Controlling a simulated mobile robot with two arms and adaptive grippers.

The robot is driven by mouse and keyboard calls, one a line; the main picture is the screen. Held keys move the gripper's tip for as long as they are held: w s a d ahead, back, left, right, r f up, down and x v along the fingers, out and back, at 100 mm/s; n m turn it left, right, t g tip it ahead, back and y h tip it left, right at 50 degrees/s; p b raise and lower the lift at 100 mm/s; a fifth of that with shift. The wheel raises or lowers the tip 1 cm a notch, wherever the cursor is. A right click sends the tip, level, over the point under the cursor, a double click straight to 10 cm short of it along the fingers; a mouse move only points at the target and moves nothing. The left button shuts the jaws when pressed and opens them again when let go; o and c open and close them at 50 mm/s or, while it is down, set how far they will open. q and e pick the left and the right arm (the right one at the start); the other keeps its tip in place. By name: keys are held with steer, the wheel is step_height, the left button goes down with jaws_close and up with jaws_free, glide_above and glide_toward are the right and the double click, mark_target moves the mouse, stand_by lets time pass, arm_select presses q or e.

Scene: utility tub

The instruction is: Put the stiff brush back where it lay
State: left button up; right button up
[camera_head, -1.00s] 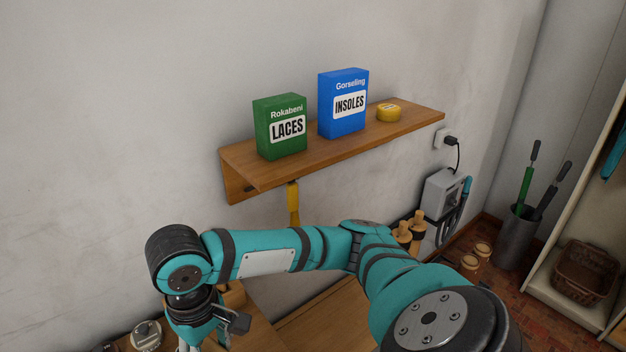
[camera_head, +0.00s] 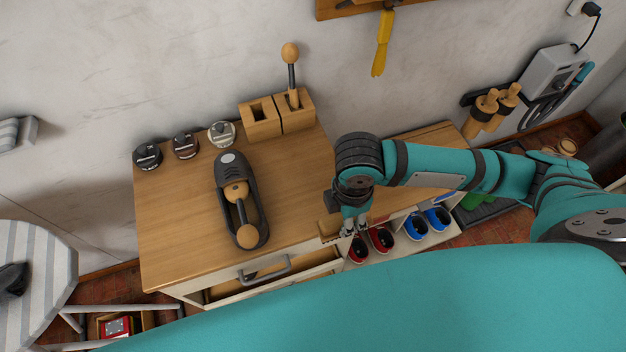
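No stiff brush can be made out for certain. A small brown wooden piece (camera_head: 331,201) shows right beside my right gripper (camera_head: 352,229), at the bench's front right corner. I cannot tell whether it is the brush or whether the gripper holds it. The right gripper points down, and its fingers are small and partly merged with what lies behind. The wooden bench (camera_head: 185,225) carries a dark shoe (camera_head: 222,182) with a wooden-knobbed shoe tree (camera_head: 240,210) in it. The drawer (camera_head: 245,285) below stands partly open; its inside is mostly hidden. My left gripper is out of view.
Three tins (camera_head: 185,145) and two wooden holders (camera_head: 262,122) stand along the bench's back; one holds a knobbed tool (camera_head: 291,75). Red shoes (camera_head: 381,238) and blue shoes (camera_head: 438,218) sit low at right. A striped ironing board (camera_head: 35,270) is at left. The bench's left front is clear.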

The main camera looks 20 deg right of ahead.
steer(key=w+a, duration=0.1)
steer(key=w, duration=0.3)
steer(key=w+a+p, duration=0.1)
steer(key=w, duration=0.4)
steer(key=w+f+p, duration=0.1)
steer(key=w, duration=0.3)
steer(key=shift+w+a, duration=0.15)
steer(key=shift+a, duration=0.25)
step_height(320, 180, down, 3)
steer(key=shift+w+f+p, duration=0.1)
steer(key=shift+w+p, duration=0.05)
steer(key=shift+p, duration=0.35)
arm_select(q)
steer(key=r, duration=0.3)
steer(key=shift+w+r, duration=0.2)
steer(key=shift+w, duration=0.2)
arm_select(e)
steer(key=shift+f, duration=0.25)
steer(key=shift+f, duration=0.2)
steer(key=o, duration=1.1)
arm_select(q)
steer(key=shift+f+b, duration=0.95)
arm_select(e)
step_height(320, 180, up, 12)
steer(key=shift+a+r, duration=0.1)
steer(key=shift+r, duration=0.1)
